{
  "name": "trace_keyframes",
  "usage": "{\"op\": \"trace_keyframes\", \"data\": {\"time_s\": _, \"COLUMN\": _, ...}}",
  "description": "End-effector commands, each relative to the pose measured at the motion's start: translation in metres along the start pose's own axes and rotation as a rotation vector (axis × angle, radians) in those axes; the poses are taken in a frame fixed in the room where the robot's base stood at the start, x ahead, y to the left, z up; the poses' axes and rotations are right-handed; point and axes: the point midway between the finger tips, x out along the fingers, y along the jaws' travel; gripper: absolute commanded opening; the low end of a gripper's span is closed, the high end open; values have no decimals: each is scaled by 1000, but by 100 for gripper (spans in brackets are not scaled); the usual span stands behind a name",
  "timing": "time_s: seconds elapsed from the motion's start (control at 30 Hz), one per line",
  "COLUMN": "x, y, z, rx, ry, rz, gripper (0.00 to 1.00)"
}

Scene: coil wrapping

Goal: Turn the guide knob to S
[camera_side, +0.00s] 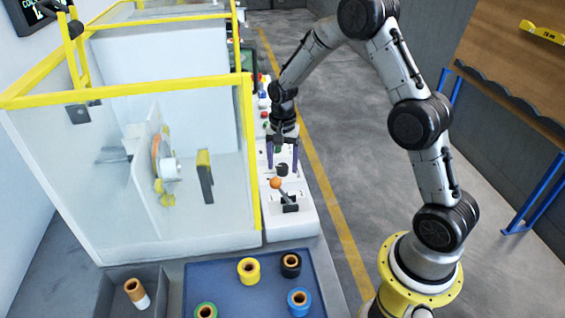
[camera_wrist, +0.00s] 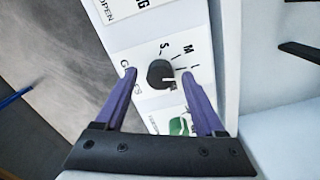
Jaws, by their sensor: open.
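The guide knob (camera_wrist: 160,74) is a round black knob on a white panel, with S, M and L printed around its upper right in the wrist view. A pale mark at its right edge seems to point right, toward the L side rather than S. In the side view the dark knob (camera_side: 282,170) sits on the white console. My gripper (camera_wrist: 159,75) has two purple fingers, apart, one on each side of the knob, with gaps visible. In the side view my gripper (camera_side: 282,166) points down over the console; contact cannot be told.
An orange-ball lever (camera_side: 276,183) stands just in front of the knob on the console. A yellow-framed clear enclosure (camera_side: 252,150) runs close along the left. A blue tray (camera_side: 225,280) with several coloured rolls lies in front. A green button (camera_wrist: 179,126) is near the right finger.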

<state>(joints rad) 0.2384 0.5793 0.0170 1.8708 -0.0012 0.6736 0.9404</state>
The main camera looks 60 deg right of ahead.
Motion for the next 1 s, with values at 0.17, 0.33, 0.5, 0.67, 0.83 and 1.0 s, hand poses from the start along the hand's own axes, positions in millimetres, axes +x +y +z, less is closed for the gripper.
{"op": "trace_keyframes", "data": {"time_s": 0.17, "x": 1, "y": 0, "z": 0, "rx": 0, "ry": 0, "rz": 0, "gripper": 71}}
{"op": "trace_keyframes", "data": {"time_s": 0.33, "x": 1, "y": 0, "z": 0, "rx": 0, "ry": 0, "rz": 0, "gripper": 57}}
{"op": "trace_keyframes", "data": {"time_s": 0.5, "x": 1, "y": 0, "z": 0, "rx": 0, "ry": 0, "rz": 0, "gripper": 26}}
{"op": "trace_keyframes", "data": {"time_s": 0.67, "x": 1, "y": 0, "z": 0, "rx": 0, "ry": 0, "rz": 0, "gripper": 0}}
{"op": "trace_keyframes", "data": {"time_s": 0.83, "x": 1, "y": 0, "z": 0, "rx": -2, "ry": 0, "rz": 0, "gripper": 0}}
{"op": "trace_keyframes", "data": {"time_s": 1.0, "x": 0, "y": 0, "z": 0, "rx": -29, "ry": 0, "rz": 0, "gripper": 0}}
